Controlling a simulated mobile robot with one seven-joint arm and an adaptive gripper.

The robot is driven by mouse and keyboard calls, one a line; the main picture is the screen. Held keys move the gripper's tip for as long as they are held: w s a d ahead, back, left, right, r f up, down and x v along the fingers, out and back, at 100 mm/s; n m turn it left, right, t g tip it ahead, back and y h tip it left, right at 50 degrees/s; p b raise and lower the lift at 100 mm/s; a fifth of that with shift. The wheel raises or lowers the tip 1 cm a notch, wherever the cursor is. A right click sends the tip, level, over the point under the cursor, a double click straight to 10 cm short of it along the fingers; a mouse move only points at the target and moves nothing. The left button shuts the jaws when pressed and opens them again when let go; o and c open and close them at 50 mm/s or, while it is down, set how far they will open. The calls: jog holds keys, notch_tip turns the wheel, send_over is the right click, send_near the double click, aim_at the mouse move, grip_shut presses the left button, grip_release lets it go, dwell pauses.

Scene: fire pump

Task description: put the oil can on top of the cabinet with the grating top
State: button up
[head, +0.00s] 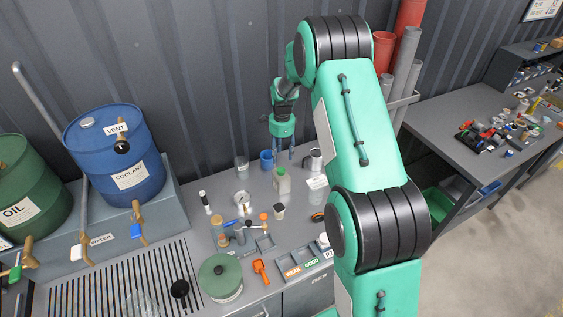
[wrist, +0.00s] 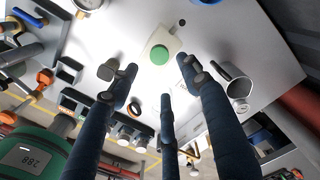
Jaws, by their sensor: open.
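A pale grey can with a green cap (head: 283,183), which looks like the oil can, stands upright on the grey worktop. In the wrist view its green cap (wrist: 159,54) shows from above, beyond the fingertips. My gripper (head: 282,153) points down above the worktop, just behind the can in the head view. Its dark blue fingers (wrist: 168,88) are spread with nothing between them, apart from the can. The cabinet with the grating top (head: 122,284) is at the lower left, with dark slots across it.
A blue cup (head: 267,160) and a metal mug (head: 315,160) stand close to my gripper. A green round tin (head: 220,279), an orange tool (head: 260,271) and small parts crowd the worktop front. A blue coolant drum (head: 120,160) stands behind the grating.

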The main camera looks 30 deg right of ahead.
jog(key=shift+r, duration=1.55)
jog(key=s+a+r+n+t, duration=0.1)
jog(key=s+a+r+n, duration=0.25)
jog(key=s+r, duration=0.4)
jog(key=s+a+r+n+t, duration=0.1)
jog(key=s+a+r+n, duration=0.25)
jog(key=r, duration=0.65)
jog(key=s+a+r+n+t, duration=0.1)
jog(key=s+a+r+n, duration=0.1)
jog(key=s+a+r, duration=0.5)
jog(key=s+a+r+n+t, duration=0.1)
jog(key=s+r+n, duration=0.1)
jog(key=s, duration=0.7)
jog(key=s+a+r+n, duration=0.2)
jog(key=s+n, duration=0.3)
jog(key=s, duration=0.4)
jog(key=s+a+r+n+t, duration=0.1)
jog(key=s+r+n, duration=0.3)
jog(key=s, duration=0.5)
jog(key=shift+s+a+t, duration=0.3)
jog(key=shift+s+a, duration=0.05)
jog(key=shift+a, duration=0.2)
